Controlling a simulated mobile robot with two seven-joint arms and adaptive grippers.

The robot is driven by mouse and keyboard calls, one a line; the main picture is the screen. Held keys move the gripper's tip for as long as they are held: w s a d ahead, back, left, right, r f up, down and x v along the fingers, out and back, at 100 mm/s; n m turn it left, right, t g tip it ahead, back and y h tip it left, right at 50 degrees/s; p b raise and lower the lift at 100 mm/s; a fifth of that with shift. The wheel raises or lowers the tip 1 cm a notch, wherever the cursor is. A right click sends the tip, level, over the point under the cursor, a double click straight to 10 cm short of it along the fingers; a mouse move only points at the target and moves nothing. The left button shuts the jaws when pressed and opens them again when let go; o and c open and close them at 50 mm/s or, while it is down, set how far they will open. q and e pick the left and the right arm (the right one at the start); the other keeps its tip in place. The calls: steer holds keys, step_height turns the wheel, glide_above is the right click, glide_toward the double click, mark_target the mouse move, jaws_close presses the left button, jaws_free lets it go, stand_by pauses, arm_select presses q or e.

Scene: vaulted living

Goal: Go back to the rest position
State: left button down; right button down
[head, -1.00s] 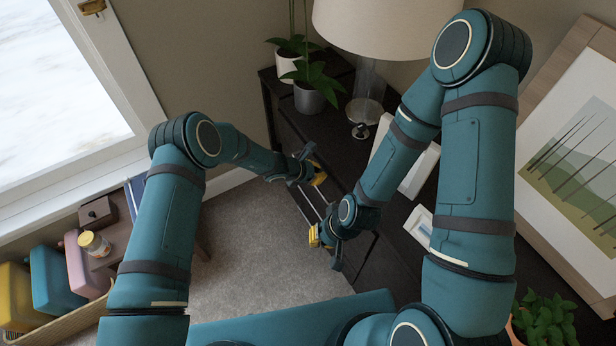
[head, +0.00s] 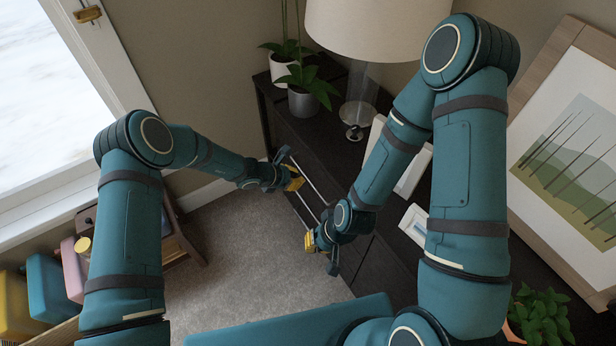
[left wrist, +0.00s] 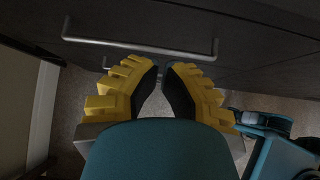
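My left gripper (head: 288,167) hangs in the air by the front of the dark cabinet, with its yellow-and-black fingers apart and nothing between them. In the left wrist view its fingertips (left wrist: 160,68) point toward a drawer front with a metal bar handle (left wrist: 140,48); no contact is clear. My right gripper (head: 321,252) is lower and to the right, by the same cabinet front. Its fingers look spread and I see nothing held. Both arms are bent at the elbow.
The dark cabinet (head: 300,120) carries potted plants (head: 303,103), a lamp (head: 362,95) and a white framed item (head: 414,224). A framed picture (head: 572,165) leans at right. A low shelf with coloured items (head: 50,285) stands under the window. Carpet (head: 245,250) is clear between.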

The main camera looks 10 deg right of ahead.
arm_select(q)
steer(key=v, duration=0.5)
steer(key=shift+a, duration=0.1)
steer(key=shift+s, duration=0.15)
steer(key=s+a+r+m+y, duration=0.1)
steer(key=s+a+m+y, duration=0.1)
steer(key=s+a+m, duration=0.5)
steer(key=s+a+r+m+g+y, duration=0.1)
steer(key=s+a+m+y, duration=0.1)
steer(key=s+a+m, duration=0.6)
steer(key=shift+s+a+m+g+y, duration=0.2)
steer(key=shift+s+m+g+y, duration=0.15)
steer(key=shift+s+m, duration=3.1)
steer(key=shift+s+r+n, duration=0.1)
steer(key=shift+s+n, duration=0.6)
steer(key=shift+n, duration=0.05)
